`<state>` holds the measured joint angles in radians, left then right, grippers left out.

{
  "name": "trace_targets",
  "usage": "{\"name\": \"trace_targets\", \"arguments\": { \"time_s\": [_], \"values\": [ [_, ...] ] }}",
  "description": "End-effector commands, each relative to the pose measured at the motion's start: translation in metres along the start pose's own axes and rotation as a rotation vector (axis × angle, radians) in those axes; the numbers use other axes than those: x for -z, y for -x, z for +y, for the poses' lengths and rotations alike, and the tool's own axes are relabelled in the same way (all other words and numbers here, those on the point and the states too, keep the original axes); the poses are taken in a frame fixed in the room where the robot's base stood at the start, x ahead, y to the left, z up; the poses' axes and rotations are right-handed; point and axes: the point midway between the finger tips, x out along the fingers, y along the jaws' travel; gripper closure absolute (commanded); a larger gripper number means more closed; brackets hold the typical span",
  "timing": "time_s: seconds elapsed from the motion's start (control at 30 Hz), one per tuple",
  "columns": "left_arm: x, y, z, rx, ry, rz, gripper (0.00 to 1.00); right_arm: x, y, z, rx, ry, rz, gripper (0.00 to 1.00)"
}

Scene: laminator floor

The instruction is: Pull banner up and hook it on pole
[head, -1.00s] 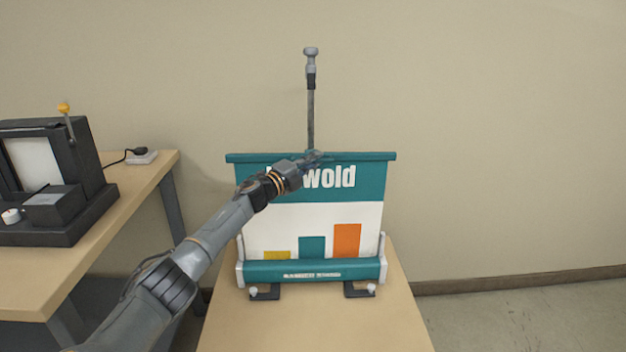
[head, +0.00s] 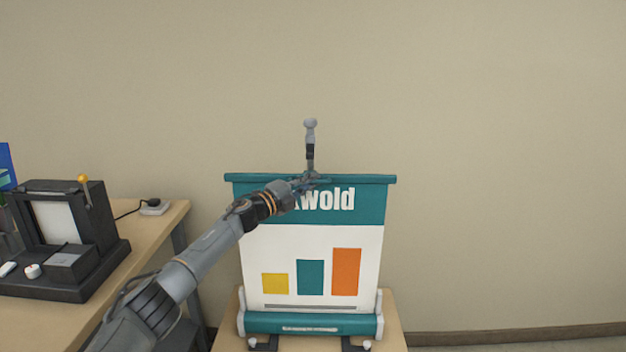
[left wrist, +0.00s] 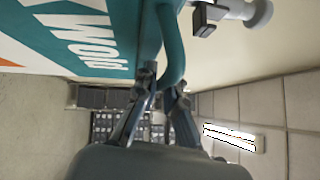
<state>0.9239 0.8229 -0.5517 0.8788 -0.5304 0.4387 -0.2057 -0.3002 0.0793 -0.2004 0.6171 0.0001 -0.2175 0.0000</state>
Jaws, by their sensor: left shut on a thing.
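The banner (head: 345,235) is teal and white with coloured bars and is partly drawn up out of its teal base (head: 310,323). Its teal top bar (head: 360,179) is level. My left gripper (head: 308,181) is at the middle of the top bar and covers part of the lettering. In the left wrist view the gripper (left wrist: 162,85) is shut on a teal loop handle (left wrist: 174,60) on the bar. The grey pole (head: 310,145) rises behind the banner, and its knobbed tip stands a little above the bar. The tip also shows in the left wrist view (left wrist: 240,10).
The banner base stands on a wooden table (head: 228,335). A second table (head: 168,218) at the left holds a dark machine (head: 65,240) with a yellow-knobbed lever. The wall behind is bare, and the right side is clear.

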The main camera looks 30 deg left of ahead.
Motion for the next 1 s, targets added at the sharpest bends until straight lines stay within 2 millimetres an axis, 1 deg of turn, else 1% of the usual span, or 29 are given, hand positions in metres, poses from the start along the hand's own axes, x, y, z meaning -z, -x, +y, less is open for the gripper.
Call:
{"name": "trace_targets", "arguments": {
  "time_s": [0.03,0.4,0.6,1.0],
  "values": [
    [-0.005,-0.002,-0.018,0.009,0.000,-0.008,1.00,0.002,0.011,0.000,0.000,0.000,0.001,1.00],
    [-0.010,-0.007,-0.056,0.010,0.002,-0.007,1.00,0.005,0.042,0.001,0.000,0.000,0.001,1.00],
    [-0.011,-0.008,-0.064,0.009,0.001,-0.006,1.00,0.005,0.049,0.001,0.000,0.000,0.000,1.00],
    [-0.010,-0.008,-0.063,0.008,0.001,-0.005,1.00,0.006,0.049,0.001,0.000,-0.001,0.000,1.00]
  ]
}}
